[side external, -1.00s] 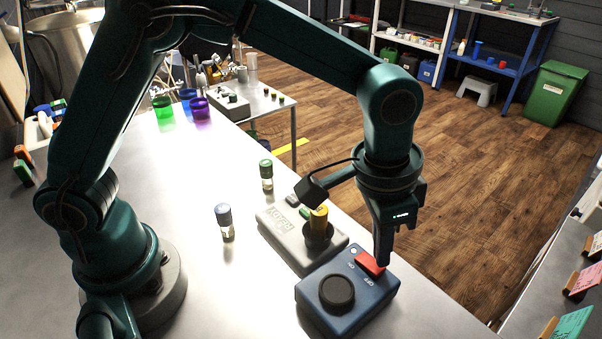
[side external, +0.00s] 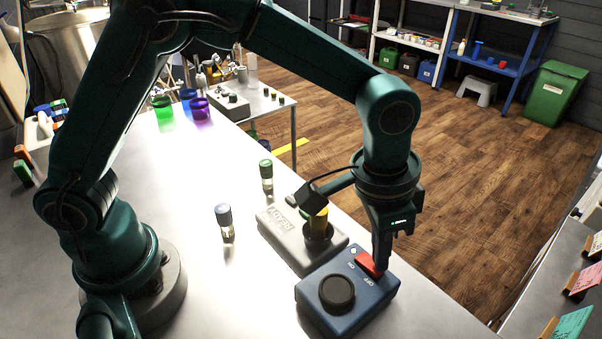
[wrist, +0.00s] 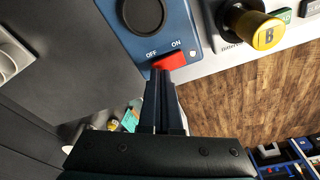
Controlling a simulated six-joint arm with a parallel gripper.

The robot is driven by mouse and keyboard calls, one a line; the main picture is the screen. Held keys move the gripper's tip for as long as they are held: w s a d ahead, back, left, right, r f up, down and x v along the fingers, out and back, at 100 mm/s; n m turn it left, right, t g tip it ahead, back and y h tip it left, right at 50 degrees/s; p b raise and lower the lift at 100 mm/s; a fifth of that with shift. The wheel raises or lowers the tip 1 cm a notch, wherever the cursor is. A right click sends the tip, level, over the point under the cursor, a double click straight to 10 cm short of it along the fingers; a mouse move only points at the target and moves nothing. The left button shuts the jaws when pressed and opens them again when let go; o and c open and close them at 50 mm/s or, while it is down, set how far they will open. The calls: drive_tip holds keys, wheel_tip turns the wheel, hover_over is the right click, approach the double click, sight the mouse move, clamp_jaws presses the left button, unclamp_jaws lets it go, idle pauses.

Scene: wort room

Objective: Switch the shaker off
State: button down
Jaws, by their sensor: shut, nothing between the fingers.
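The shaker (side external: 318,309) is a blue box with a round black cup (side external: 337,293) on top; it also shows in the wrist view (wrist: 181,22). Its red rocker switch (side external: 367,262) is marked ON and OFF. In the wrist view the switch (wrist: 171,60) is partly covered by my fingers. My gripper (side external: 379,270) is shut and empty, pointing down. Its tips (wrist: 160,73) are at the OFF end of the switch and seem to touch it. I cannot tell which way the rocker tilts. A small lamp (wrist: 193,54) beside ON looks pale and unlit.
A grey device (side external: 283,238) with a yellow-capped vial (side external: 318,221) in its black socket stands right behind the shaker. A blue-capped vial (side external: 224,219) and a green-capped vial (side external: 266,174) stand left of it. The bench (side external: 225,290) is clear left of the shaker.

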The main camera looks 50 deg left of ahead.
drive_tip(key=shift+f, duration=0.45)
drive_tip(key=shift+r, duration=3.55)
